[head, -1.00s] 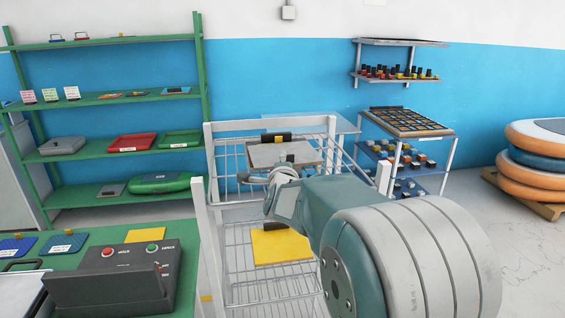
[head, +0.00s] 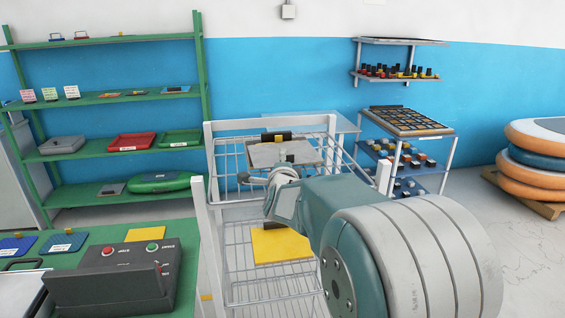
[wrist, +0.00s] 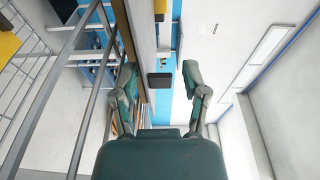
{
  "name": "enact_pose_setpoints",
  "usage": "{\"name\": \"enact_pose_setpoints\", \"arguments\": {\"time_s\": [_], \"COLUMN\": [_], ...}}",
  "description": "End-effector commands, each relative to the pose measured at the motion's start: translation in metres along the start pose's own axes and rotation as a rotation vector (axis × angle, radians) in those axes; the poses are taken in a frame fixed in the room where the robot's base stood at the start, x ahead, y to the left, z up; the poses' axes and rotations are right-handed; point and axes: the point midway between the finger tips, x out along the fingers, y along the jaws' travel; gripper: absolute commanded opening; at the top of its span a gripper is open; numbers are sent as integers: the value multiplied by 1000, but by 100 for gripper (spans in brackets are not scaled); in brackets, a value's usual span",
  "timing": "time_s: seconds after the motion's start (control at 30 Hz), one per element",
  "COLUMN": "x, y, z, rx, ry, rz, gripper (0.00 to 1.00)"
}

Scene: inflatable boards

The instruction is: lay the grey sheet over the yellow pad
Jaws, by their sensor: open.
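The grey sheet (head: 265,155) lies on the upper level of the white wire rack, with a black-and-yellow grip on its far edge and a dark grip on its near side. The yellow pad (head: 282,247) lies on a lower wire shelf below it; a corner of the pad (wrist: 8,42) shows in the wrist view. My gripper (head: 284,172) is at the sheet's near edge, partly hidden by my wrist. In the wrist view my gripper (wrist: 160,78) is open, its fingers on either side of the black grip (wrist: 160,80), with gaps on both sides. The sheet appears nearly edge-on there.
The white wire rack (head: 217,225) has raised posts and rails around the sheet. A green bench with a control box (head: 110,285) stands at the left, and green shelves (head: 105,95) behind it. A small trolley (head: 410,122) and stacked round boards (head: 535,165) are at the right.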

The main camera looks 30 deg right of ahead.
Motion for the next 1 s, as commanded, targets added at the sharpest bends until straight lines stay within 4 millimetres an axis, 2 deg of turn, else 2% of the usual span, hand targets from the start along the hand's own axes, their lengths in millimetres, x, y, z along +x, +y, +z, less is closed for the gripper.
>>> {"name": "enact_pose_setpoints", "arguments": {"time_s": [0.03, 0.5, 0.6, 0.77, 1.0], "x": [-5, -91, -104, -116, -118], "y": [6, 3, 3, 3, 2], "z": [1, 1, 2, 1, 2], "rx": [-1, 0, -1, 0, -10], "ry": [-2, -4, -4, -1, -9], "rz": [14, 7, 6, 4, 7], "gripper": [77, 77, 77, 77, 77]}}
